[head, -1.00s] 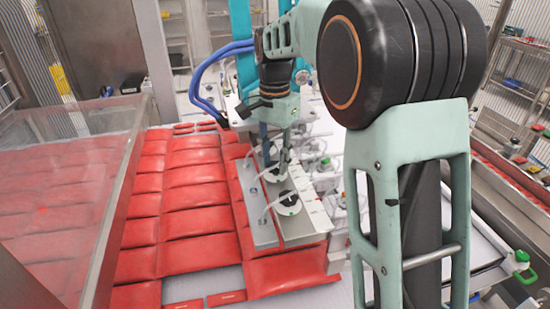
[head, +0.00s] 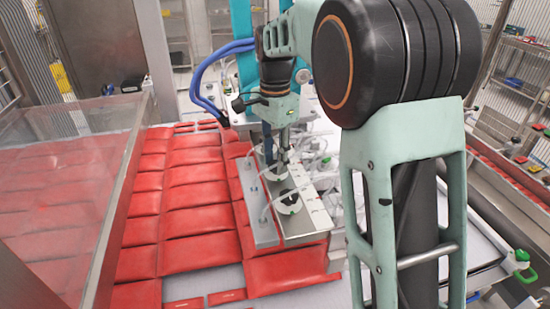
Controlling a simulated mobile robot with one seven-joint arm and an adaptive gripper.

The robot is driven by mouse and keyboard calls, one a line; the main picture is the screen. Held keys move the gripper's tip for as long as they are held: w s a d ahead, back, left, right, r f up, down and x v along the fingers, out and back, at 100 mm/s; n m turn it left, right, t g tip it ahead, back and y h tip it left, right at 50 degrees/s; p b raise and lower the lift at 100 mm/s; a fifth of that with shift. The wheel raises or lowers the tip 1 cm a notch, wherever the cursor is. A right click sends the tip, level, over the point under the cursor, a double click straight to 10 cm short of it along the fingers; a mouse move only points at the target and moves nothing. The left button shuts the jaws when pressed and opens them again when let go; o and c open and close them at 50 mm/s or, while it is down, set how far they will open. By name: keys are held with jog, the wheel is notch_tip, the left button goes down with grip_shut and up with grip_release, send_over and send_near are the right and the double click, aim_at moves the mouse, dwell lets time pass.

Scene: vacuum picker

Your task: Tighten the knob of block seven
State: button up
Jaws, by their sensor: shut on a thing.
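A metal plate (head: 308,228) stands over the red packs and carries round white blocks with dark knobs. The nearer block (head: 289,209) shows its black knob (head: 289,196) uncovered. My gripper (head: 281,160) points down at the farther block (head: 277,177) and is shut on its knob. The fingers hide most of that knob. I cannot read any block numbers, so I cannot tell which block is seven.
A long grey bar (head: 256,205) with clear hoses lies left of the plate. Red packs (head: 195,200) fill the belt on the left beside a clear guard (head: 65,185). Blue hoses (head: 203,85) curve behind my wrist. My arm hides much of the right.

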aim_at(275, 164)
jog(key=o, duration=1.2)
jog(key=shift+c, duration=0.2)
notch_tip(275, 164, up, 12)
